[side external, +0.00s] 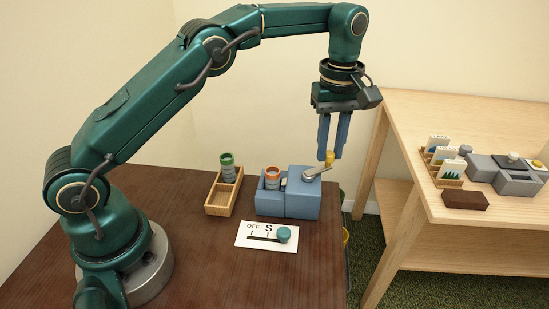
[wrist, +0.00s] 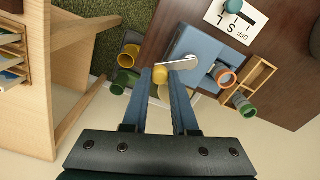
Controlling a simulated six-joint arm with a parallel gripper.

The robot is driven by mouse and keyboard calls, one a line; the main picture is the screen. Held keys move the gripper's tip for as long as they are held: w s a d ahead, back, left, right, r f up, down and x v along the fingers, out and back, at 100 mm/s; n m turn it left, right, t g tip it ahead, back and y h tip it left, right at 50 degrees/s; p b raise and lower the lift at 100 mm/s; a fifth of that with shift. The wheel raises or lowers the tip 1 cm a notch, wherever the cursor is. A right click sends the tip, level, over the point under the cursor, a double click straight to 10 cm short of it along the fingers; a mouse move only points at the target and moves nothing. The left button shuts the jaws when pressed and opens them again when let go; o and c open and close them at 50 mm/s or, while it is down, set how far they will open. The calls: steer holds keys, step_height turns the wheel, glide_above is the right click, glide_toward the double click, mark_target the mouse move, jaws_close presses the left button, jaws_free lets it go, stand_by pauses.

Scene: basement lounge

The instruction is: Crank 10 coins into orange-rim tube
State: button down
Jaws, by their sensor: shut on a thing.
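A blue coin machine (side external: 303,197) stands on the brown table, with a silver crank arm (side external: 316,173) on top. The crank's yellow knob (side external: 330,159) is between my gripper's fingertips (side external: 332,155), and my gripper is shut on it. The wrist view also shows the knob (wrist: 160,74) at the fingertips and the crank arm (wrist: 180,63) reaching right from it. The orange-rim tube (side external: 272,174) stands upright in the machine's open bay, left of the crank block. The green-rim tube (side external: 227,162) stands in a wooden tray (side external: 222,204). I cannot make out any coins.
A white panel (side external: 250,243) marked OFF and S lies in front of the machine, its teal slider knob (side external: 284,235) at the right end. A light wood table (side external: 430,120) with card stand and grey boxes is at right. Yellow and green containers (wrist: 127,60) sit low beyond the table edge.

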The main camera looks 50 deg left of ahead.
steer(key=s+d+m, duration=0.1)
steer(key=s+m, duration=0.2)
steer(key=m, duration=0.8)
steer(key=s+d+m, duration=0.2)
steer(key=s+m, duration=0.1)
steer(key=m, duration=0.8)
steer(key=shift+s+m, duration=0.4)
steer(key=shift+a, duration=0.1)
steer(key=c, duration=0.7)
jaws_free()
steer(key=shift+r, duration=2.6)
